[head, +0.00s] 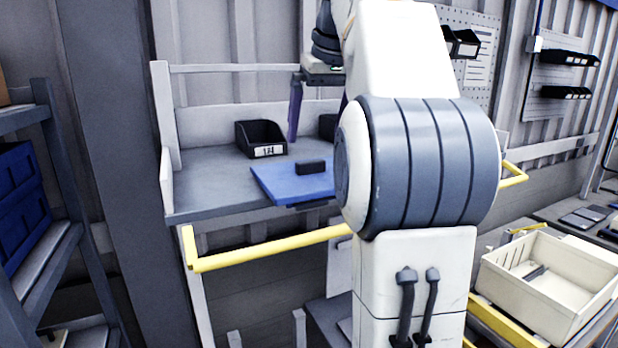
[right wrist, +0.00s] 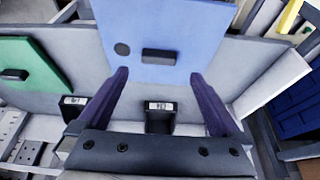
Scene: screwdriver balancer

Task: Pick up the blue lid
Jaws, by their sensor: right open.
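The blue lid (head: 283,185) is a flat blue panel with a black block handle (head: 311,167). It lies on the grey shelf, its right part hidden behind my arm in the head view. My right gripper (head: 318,122) is open and empty, its purple fingers pointing down above the back of the shelf. In the right wrist view, the blue lid (right wrist: 190,30) and its handle (right wrist: 160,56) show beyond and between the spread fingertips (right wrist: 159,75). The fingers are not closed on the handle. My left gripper is out of view.
A labelled black bin (head: 261,139) stands behind the lid on the shelf (head: 205,190). A green lid (right wrist: 22,58) shows in the right wrist view. A yellow rail (head: 270,249) runs along the shelf front. A cream crate (head: 535,300) stands at right, blue bins (head: 22,205) at left.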

